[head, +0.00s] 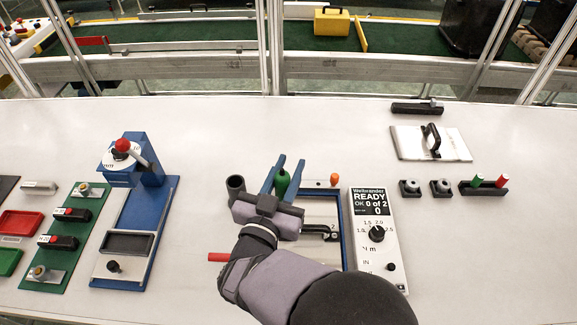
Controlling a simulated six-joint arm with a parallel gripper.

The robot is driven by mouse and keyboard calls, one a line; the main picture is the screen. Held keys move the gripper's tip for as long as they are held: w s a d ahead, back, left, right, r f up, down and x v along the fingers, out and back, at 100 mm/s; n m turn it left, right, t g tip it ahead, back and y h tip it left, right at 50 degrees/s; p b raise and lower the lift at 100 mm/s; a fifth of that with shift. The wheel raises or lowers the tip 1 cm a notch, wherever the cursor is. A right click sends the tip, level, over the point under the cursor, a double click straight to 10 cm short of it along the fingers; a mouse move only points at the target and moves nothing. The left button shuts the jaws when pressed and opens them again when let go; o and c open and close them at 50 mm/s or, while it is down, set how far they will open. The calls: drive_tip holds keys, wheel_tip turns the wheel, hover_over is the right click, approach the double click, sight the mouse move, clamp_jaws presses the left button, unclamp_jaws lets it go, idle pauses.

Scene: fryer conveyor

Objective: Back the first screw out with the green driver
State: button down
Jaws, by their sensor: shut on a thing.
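My gripper (281,170) reaches over the blue-framed fixture (341,225) with its two blue fingers on either side of a green handle, which looks like the green driver (282,181). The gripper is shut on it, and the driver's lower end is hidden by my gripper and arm. No screw can be made out; my arm covers much of the fixture. A black clamp-like lever (322,231) shows inside the fixture. An orange-tipped piece (334,179) stands at its back right corner.
A controller (379,270) right of the fixture reads READY, OK 0 of 2. A rack (484,188) with small green and red pieces is far right. A blue press (149,200) stands left. The table's back middle is clear.

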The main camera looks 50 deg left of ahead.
drive_tip(key=shift+f+b, duration=0.75)
drive_tip(key=shift+f, duration=0.8)
idle(1.0)
drive_tip(key=shift+d+f+b, duration=0.2)
drive_tip(key=shift+f+b, duration=0.1)
drive_tip(key=shift+f, duration=0.2)
idle(0.7)
drive_tip(key=shift+w+r+p, duration=0.25)
drive_tip(key=shift+r+p, duration=0.1)
drive_tip(key=shift+r, duration=0.05)
idle(2.0)
drive_tip(key=shift+a+r, duration=0.1)
drive_tip(key=shift+r, duration=0.05)
wheel_tip(320, 180, up, 6)
drive_tip(key=p, duration=0.5)
drive_tip(key=shift+a+r, duration=0.15)
drive_tip(key=shift+a, duration=0.05)
